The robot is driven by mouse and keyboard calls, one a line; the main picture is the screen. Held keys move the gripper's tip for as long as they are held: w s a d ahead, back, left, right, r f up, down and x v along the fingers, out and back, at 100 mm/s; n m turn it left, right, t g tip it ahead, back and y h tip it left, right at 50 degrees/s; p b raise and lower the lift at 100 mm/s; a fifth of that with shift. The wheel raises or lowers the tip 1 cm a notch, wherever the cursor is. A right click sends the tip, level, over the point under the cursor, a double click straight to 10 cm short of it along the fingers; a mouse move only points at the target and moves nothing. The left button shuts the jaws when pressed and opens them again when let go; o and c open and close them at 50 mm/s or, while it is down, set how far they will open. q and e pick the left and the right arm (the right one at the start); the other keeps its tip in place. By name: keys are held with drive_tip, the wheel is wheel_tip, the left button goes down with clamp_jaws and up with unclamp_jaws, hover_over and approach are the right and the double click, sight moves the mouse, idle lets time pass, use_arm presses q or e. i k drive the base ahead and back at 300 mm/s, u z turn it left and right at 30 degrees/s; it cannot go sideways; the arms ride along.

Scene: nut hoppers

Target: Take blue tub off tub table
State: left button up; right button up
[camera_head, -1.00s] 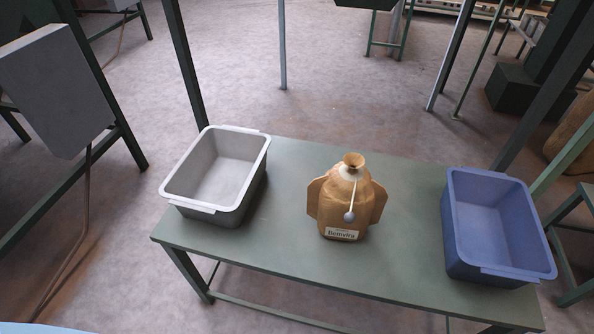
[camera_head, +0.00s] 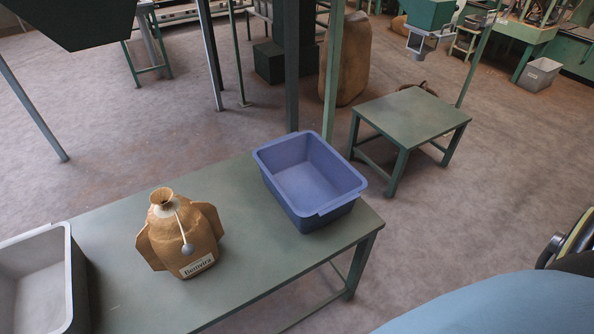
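The blue tub (camera_head: 309,182) is empty and stands upright on the right end of the green tub table (camera_head: 258,262), close to its right edge. A brown sack-like bag (camera_head: 180,238) with a label and a hanging tag stands on the table to the left of the tub, apart from it. A grey tub (camera_head: 40,282) sits at the table's left, partly cut off by the frame. Neither of my grippers is in view.
A small green table (camera_head: 412,117) stands beyond the tub table to the right. Green posts (camera_head: 333,72) rise just behind the blue tub. A large brown sack (camera_head: 347,60) stands behind them. The floor (camera_head: 470,220) to the right is clear.

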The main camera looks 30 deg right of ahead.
sight(313, 183)
drive_tip(key=k, duration=0.5)
drive_tip(key=z, duration=1.3)
drive_tip(key=i, duration=1.25)
drive_tip(key=u, duration=1.05)
